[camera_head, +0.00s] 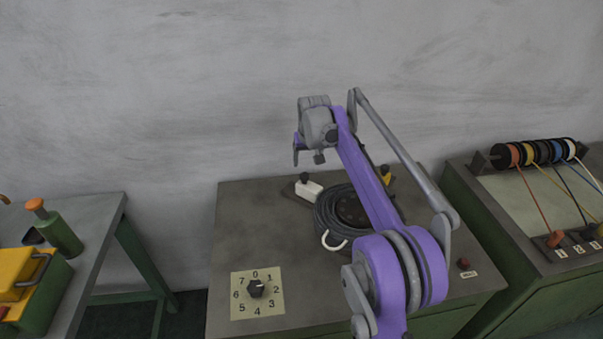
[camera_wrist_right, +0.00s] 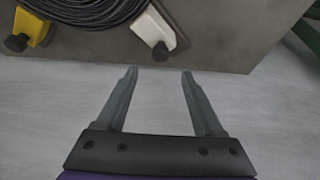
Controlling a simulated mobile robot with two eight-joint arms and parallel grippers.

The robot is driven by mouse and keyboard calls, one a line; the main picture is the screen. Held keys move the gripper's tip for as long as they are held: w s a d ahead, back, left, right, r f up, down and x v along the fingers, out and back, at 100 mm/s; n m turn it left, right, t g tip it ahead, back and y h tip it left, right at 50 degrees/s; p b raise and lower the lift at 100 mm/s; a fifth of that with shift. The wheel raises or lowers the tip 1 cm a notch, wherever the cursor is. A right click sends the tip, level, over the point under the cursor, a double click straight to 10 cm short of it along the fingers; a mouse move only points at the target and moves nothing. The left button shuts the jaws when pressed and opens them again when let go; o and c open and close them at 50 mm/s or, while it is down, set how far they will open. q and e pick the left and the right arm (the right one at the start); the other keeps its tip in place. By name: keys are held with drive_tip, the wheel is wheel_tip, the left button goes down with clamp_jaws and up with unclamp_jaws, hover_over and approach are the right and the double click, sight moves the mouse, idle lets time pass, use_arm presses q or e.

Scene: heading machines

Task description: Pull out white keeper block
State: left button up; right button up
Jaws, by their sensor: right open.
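The white keeper block (camera_head: 307,190) sits on the grey machine top, at the upper left rim of a dark coil of cable (camera_head: 338,212). It has a black knob on it. In the right wrist view the white keeper block (camera_wrist_right: 155,29) lies beyond the fingertips, with its black knob toward me. My right gripper (camera_wrist_right: 159,72) is open and empty, its two fingers apart and short of the block. In the head view my right gripper (camera_head: 297,150) hangs above and behind the block, near the wall. My left gripper is not in view.
A yellow block (camera_head: 385,173) with a black knob sits at the coil's far right; it also shows in the wrist view (camera_wrist_right: 31,28). A white hook (camera_head: 333,242) is at the coil's front. A numbered dial (camera_head: 256,289) is at front left. A spool bench (camera_head: 520,215) stands right.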

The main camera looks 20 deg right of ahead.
sight(304, 175)
drive_tip(key=x, duration=0.8)
drive_tip(key=shift+w+f, duration=0.15)
drive_tip(key=shift+f, duration=0.15)
clamp_jaws()
idle(1.0)
